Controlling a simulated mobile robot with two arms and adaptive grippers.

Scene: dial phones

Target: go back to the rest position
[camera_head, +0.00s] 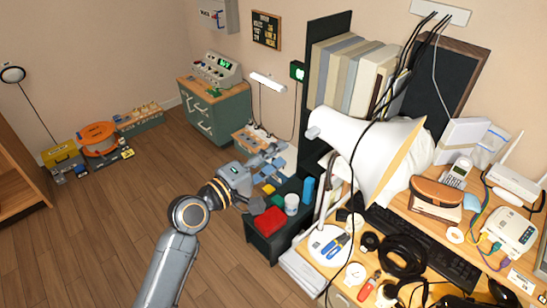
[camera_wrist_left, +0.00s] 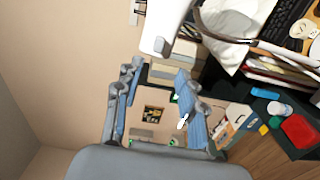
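My left gripper (camera_head: 272,160) reaches in from the bottom left of the head view, above the floor beside a small dark side table (camera_head: 262,243). In the left wrist view its two blue-padded fingers stand apart (camera_wrist_left: 158,85), with only the far wall and distant shelf things between them. It is open and holds nothing. My right gripper is in neither view.
A large white lamp shade (camera_head: 375,150) and hanging cables rise close to the right of my arm. The side table bears a red box (camera_head: 270,221) and a white jar (camera_head: 291,204). A green cabinet (camera_head: 217,118) stands behind.

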